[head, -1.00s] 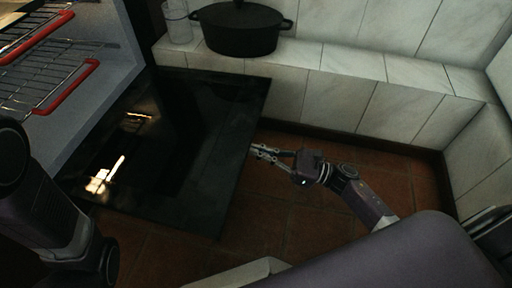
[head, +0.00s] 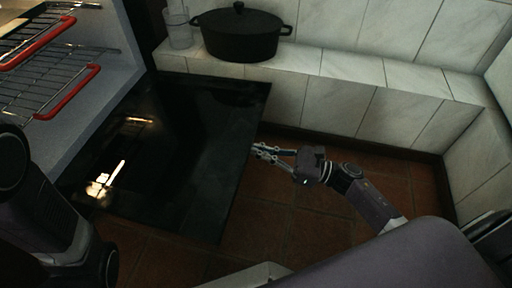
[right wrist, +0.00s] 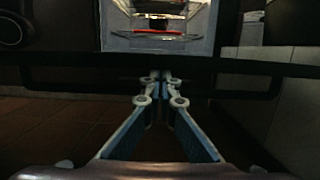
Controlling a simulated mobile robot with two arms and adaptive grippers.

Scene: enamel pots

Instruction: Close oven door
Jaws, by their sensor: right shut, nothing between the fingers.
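The oven door (head: 180,145) is a black glossy panel in the head view, folded down open and roughly flat. Its dark edge (right wrist: 230,68) crosses the right wrist view. My right gripper (head: 257,149) is shut and empty at the door's outer right edge. In the right wrist view its fingertips (right wrist: 160,78) meet in front of the dark edge; I cannot tell whether they touch it. The oven cavity (right wrist: 160,42) shows beyond the door. My left arm comes in at the lower left of the head view, and its gripper is out of view.
Wire racks with red front strips (head: 68,92) sit in the oven at the upper left. A black lidded pot (head: 240,34) and a clear glass (head: 178,27) stand on the tiled ledge (head: 340,68). Brown floor tiles (head: 275,210) are clear right of the door.

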